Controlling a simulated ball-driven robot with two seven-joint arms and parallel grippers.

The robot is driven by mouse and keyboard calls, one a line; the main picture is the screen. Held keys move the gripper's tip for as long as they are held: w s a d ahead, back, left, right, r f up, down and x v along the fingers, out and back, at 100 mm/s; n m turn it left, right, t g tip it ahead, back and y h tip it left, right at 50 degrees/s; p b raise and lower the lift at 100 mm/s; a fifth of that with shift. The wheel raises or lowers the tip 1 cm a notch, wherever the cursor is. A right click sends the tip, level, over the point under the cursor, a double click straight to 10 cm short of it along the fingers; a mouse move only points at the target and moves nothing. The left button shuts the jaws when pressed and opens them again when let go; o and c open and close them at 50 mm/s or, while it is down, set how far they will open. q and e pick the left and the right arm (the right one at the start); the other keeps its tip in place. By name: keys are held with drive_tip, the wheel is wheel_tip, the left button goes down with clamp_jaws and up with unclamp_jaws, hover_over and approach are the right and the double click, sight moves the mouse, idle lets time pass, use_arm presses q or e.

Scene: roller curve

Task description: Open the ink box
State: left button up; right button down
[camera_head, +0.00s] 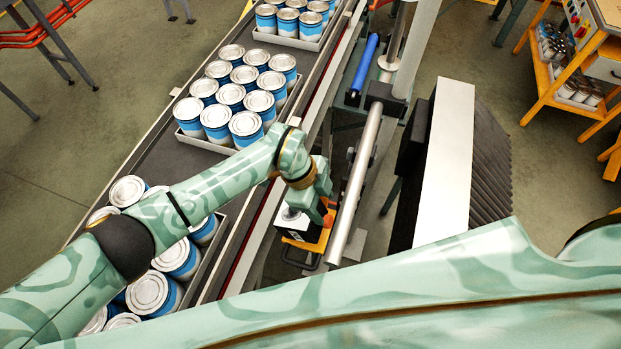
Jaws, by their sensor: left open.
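My right gripper is not in view.
The conveyor (166,152) carries trays of blue and white cans (244,124) on the left. A shiny metal roller (354,185) runs close along the box's right side. A white panel (446,150) stands further right. An orange cart (560,85) is at the far right.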

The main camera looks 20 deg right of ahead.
use_arm(q)
drive_tip(key=b+v, duration=0.1)
drive_tip(key=v, duration=0.8)
drive_tip(key=shift+r, duration=0.2)
drive_tip(key=c, duration=0.4)
drive_tip(key=b, duration=0.2)
drive_tip(key=f+b, duration=0.1)
drive_tip(key=b, duration=0.1)
drive_tip(key=shift+w+a+f+b, duration=0.1)
drive_tip(key=shift+a+f+b, duration=0.05)
drive_tip(key=shift+a+b, duration=0.15)
clamp_jaws()
drive_tip(key=shift+h, duration=0.3)
drive_tip(key=b+x, duration=0.3)
drive_tip(key=a+b+x, duration=0.1)
drive_tip(key=b+x, duration=0.2)
drive_tip(key=x, duration=0.1)
drive_tip(key=a+f+b+x, duration=0.1)
drive_tip(key=b+x, duration=0.2)
drive_tip(key=x, duration=0.1)
drive_tip(key=shift+w+f, duration=0.15)
drive_tip(key=shift+f, duration=0.05)
drive_tip(key=shift+d+f+t, duration=0.2)
drive_tip(key=shift+f+t, duration=0.1)
drive_tip(key=shift+f, duration=0.45)
